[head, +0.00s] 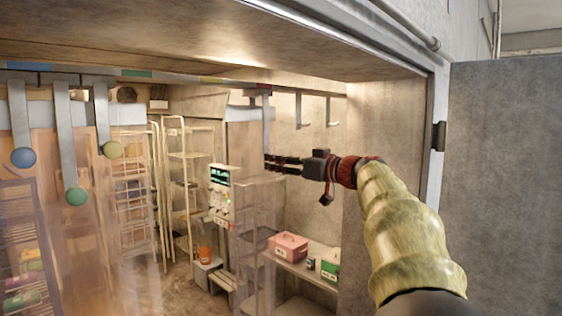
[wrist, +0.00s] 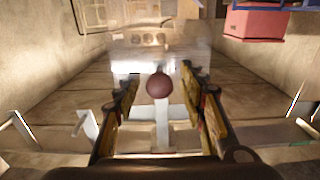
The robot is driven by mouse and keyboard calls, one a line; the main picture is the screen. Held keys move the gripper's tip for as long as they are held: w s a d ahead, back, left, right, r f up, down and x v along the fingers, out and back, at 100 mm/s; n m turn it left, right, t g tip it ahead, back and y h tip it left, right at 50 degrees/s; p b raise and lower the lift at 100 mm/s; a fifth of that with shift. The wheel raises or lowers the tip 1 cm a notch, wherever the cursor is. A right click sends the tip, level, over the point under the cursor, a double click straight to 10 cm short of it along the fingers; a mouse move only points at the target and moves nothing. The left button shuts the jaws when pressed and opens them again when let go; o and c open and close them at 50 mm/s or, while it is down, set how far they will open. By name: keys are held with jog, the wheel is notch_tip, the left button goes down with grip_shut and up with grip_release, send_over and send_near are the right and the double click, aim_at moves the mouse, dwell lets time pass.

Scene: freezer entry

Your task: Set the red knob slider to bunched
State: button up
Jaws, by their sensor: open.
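The red knob (wrist: 158,86) shows as a dark reddish ball in the wrist view, at the end of a grey hanger bar (wrist: 162,125). In the head view its bar (head: 266,118) hangs from the overhead rail, and the knob itself is hidden at my fingertips. My gripper (head: 270,161) is open, its fingers pointing left at the bar's lower end. In the wrist view my gripper (wrist: 159,77) has one finger on each side of the knob, with visible gaps. A clear strip curtain (head: 258,220) hangs below the bar.
Blue (head: 23,157), green (head: 76,196) and yellow (head: 112,149) knobs hang on bars at the left. The rail (head: 180,77) carries coloured marks. Behind are wire racks (head: 190,155) and a shelf with a pink box (head: 288,246). A grey door (head: 505,180) stands right.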

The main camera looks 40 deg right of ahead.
jog(key=shift+c, duration=0.9)
grip_shut()
